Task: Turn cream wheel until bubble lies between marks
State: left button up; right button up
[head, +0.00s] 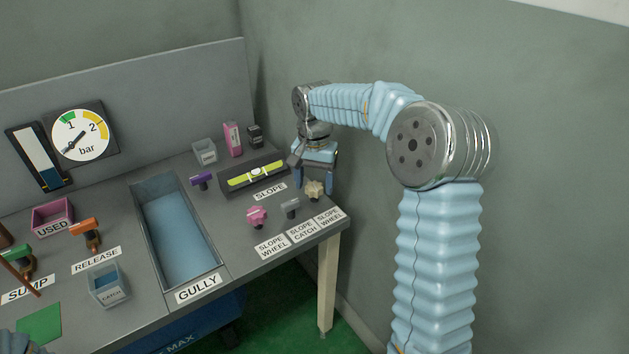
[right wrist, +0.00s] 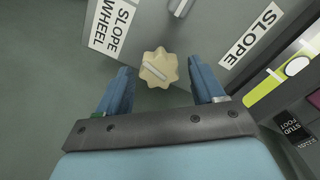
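The cream wheel (head: 314,189), a lobed knob with a pale bar across its top, stands at the right end of the bench; it also shows in the right wrist view (right wrist: 167,62). My right gripper (head: 317,187) is over it, open, with its fingers on either side of the wheel and gaps to it in the right wrist view (right wrist: 160,75). The yellow-green level (head: 240,179) lies behind, in a dark housing. Its pale bubble (head: 255,171) is near the middle; the marks are too small to judge.
A pink wheel (head: 257,216) and a grey catch (head: 290,208) stand left of the cream wheel. A purple handle (head: 202,180) is left of the level. The gully (head: 221,278) lies further left. A wall rises close on the right.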

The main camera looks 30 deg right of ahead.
aim_at(314, 185)
notch_tip(314, 185, up, 14)
dwell(0.6)
jog(key=shift+f, duration=0.15)
dwell(0.3)
